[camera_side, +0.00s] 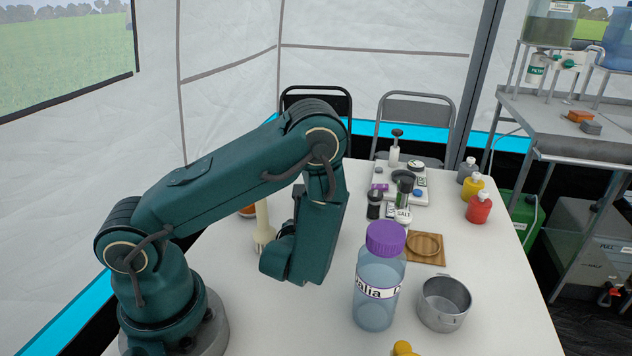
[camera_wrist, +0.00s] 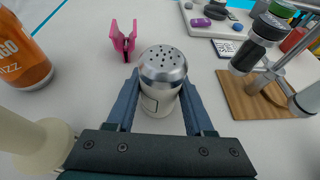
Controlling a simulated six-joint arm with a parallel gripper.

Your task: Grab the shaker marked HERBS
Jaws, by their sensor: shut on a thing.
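A shaker (camera_wrist: 162,66) with a domed metal top full of holes and a pale body is in the middle of the wrist view. Part of a label shows low on its left, but I cannot read it. My gripper (camera_wrist: 160,84) is shut on the shaker, one blue finger on each side. The shaker looks upright; I cannot tell whether it touches the table. In the side view my arm hides my fingers and this shaker.
A pink clip (camera_wrist: 123,40), an orange can (camera_wrist: 22,55) and a cream object (camera_wrist: 30,140) are near my gripper. A purple-capped bottle (camera_side: 378,285), a metal cup (camera_side: 444,302) and a wooden board (camera_side: 427,248) stand to the right. Sauce bottles (camera_side: 478,208) line the table's right edge.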

